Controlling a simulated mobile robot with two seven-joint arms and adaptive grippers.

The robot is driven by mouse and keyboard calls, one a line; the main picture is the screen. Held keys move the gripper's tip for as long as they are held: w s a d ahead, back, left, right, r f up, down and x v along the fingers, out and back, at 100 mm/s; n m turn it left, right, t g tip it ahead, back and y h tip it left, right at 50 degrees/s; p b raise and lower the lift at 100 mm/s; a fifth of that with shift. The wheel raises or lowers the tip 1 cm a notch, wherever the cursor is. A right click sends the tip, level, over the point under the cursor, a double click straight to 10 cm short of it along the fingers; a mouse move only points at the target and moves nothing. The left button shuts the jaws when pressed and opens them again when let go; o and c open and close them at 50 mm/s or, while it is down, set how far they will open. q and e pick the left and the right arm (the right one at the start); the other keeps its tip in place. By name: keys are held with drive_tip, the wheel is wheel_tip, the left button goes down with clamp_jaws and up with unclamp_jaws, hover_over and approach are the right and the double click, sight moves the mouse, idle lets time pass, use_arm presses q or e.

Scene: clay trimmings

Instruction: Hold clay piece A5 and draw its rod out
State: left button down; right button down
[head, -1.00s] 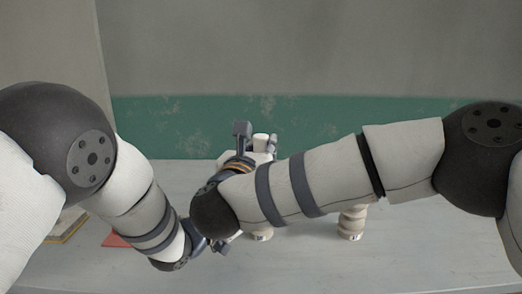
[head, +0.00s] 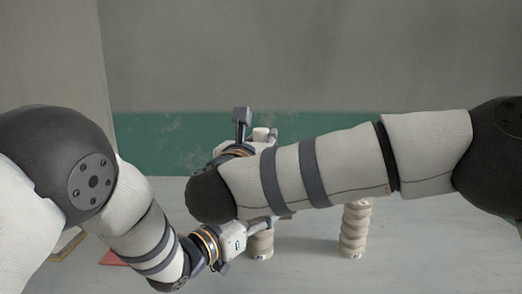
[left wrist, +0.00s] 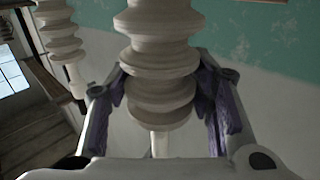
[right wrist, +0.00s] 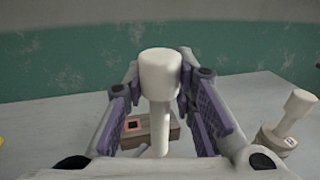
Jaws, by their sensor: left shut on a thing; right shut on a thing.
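A pale ribbed clay piece (left wrist: 163,50) fills the middle of the left wrist view, between the purple-padded fingers of my left gripper (left wrist: 168,95), which is shut on it. A smooth pale stem shows beyond its last rib. In the head view its lower part (head: 261,246) stands on the table; its label is not legible. My right gripper (right wrist: 160,85) is shut on a pale rod with a thick round head (right wrist: 160,70) and a thinner shaft. The rod's top (head: 261,134) shows above my right wrist in the head view. My right forearm hides the part between the grippers.
Another ribbed piece (head: 355,230) stands to the right on the table (head: 420,235). A rod head on a labelled base (right wrist: 297,110) shows right in the right wrist view. A wooden block (right wrist: 155,132) lies behind. A red sheet (head: 112,257) lies at left.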

use_arm(q)
drive_tip(key=c, duration=0.7)
unclamp_jaws()
